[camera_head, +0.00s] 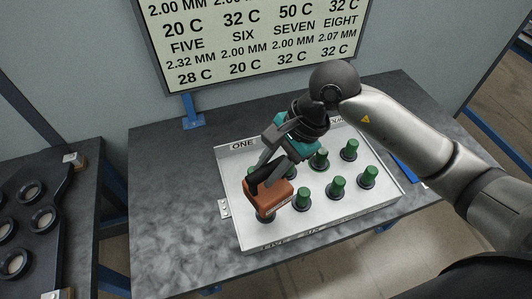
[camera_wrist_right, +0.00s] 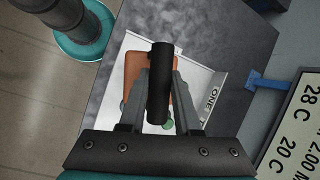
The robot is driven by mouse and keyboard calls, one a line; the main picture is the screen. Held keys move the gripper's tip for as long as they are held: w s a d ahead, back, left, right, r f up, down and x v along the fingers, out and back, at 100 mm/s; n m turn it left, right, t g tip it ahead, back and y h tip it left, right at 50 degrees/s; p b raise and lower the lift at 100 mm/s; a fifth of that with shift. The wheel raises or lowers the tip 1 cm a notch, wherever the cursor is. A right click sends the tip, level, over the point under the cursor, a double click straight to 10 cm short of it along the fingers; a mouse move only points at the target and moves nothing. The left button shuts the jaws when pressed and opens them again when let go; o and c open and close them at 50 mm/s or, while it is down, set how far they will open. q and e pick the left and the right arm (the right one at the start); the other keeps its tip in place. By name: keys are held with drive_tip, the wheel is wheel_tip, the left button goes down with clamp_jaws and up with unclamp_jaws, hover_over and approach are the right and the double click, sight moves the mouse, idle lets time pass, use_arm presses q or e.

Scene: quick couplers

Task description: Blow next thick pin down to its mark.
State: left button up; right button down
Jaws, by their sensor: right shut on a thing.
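My right gripper (camera_head: 262,172) is shut on the black handle (camera_wrist_right: 160,85) of a mallet. The mallet's orange-brown block head (camera_head: 272,194) is over the front-left pin position of the white tray (camera_head: 240,150), where a dark collar (camera_head: 265,217) shows below it. The head hides that pin, and I cannot tell whether they touch. The head also shows in the right wrist view (camera_wrist_right: 133,73). Several green pins stand in dark collars, such as the front-row ones (camera_head: 302,198) (camera_head: 337,186) (camera_head: 368,176) and back-row ones (camera_head: 349,150) (camera_head: 319,159). My left gripper is not in view.
The tray sits on a dark grey table (camera_head: 165,190) with bare room at left. A board (camera_head: 255,40) with thicknesses and temperatures stands behind. A black rack with round holes (camera_head: 35,215) is at far left. A blue item (camera_head: 404,170) lies right of the tray.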

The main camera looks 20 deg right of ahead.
drive_tip(key=m, duration=0.1)
drive_tip(key=r+m+t+p, duration=0.1)
drive_tip(key=m, duration=0.1)
drive_tip(key=shift+w+a+r, duration=0.1)
drive_tip(key=shift+a+r, duration=0.1)
drive_tip(key=shift+a, duration=0.05)
drive_tip(key=shift+f+b, duration=0.2)
drive_tip(key=shift+b, duration=0.15)
drive_tip(key=shift+f+b, duration=0.9)
drive_tip(key=shift+b, duration=0.05)
drive_tip(key=shift+f+b, duration=0.6)
drive_tip(key=shift+b, duration=0.05)
idle(0.9)
drive_tip(key=shift+s+f+h, duration=0.2)
drive_tip(key=shift+f+h, duration=0.05)
drive_tip(key=shift+h, duration=0.05)
idle(2.2)
